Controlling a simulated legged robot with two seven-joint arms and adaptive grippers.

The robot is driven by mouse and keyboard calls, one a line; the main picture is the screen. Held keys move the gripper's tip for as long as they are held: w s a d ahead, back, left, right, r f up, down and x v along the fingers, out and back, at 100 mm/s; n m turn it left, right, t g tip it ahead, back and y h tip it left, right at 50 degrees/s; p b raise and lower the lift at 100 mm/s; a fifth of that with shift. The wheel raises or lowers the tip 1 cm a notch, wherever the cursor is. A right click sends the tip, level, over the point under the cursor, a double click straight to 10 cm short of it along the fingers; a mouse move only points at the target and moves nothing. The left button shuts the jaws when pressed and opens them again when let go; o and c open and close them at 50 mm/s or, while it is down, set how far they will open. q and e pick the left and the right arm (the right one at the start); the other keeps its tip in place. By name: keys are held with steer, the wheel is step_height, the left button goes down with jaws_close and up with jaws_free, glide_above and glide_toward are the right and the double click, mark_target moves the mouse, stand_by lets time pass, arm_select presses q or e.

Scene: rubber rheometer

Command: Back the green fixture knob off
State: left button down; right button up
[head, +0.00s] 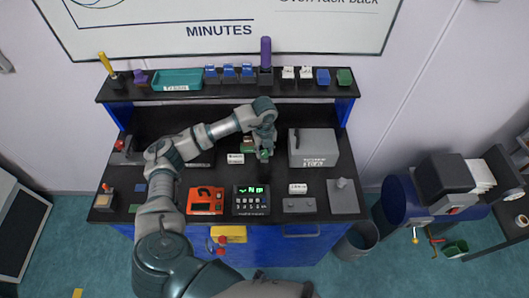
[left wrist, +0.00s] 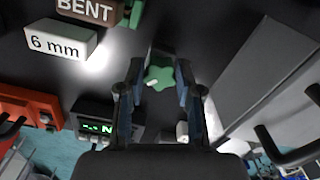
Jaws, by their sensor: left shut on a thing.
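The green fixture knob (left wrist: 160,75) is a lobed knob with a small pale mark, seen in the left wrist view between the two fingers of my left gripper (left wrist: 158,88). The fingers are closed in on either side of it. In the head view my left gripper (head: 264,150) reaches down over the middle of the bench, and the knob shows as a small green patch (head: 264,156) under it. The rest of the fixture is mostly hidden by the gripper. My right gripper is not in view.
A grey box (head: 313,148) with a handle stands close to the right of the gripper. A black control unit (head: 251,200) with a green display and an orange device (head: 205,201) are in front. White label blocks (head: 235,158) lie nearby. A shelf (head: 215,93) runs along the back.

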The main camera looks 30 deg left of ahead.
arm_select(q)
steer(key=shift+s+n+p, duration=0.1)
steer(key=shift+n+p, duration=0.4)
steer(key=shift+n, duration=1.3)
steer(key=shift+f+n, duration=0.1)
steer(key=shift+n, duration=0.3)
steer(key=n+p, duration=0.2)
steer(key=n, duration=0.1)
steer(key=shift+n+p, duration=0.3)
steer(key=shift+n, duration=0.5)
steer(key=c, duration=0.9)
jaws_free()
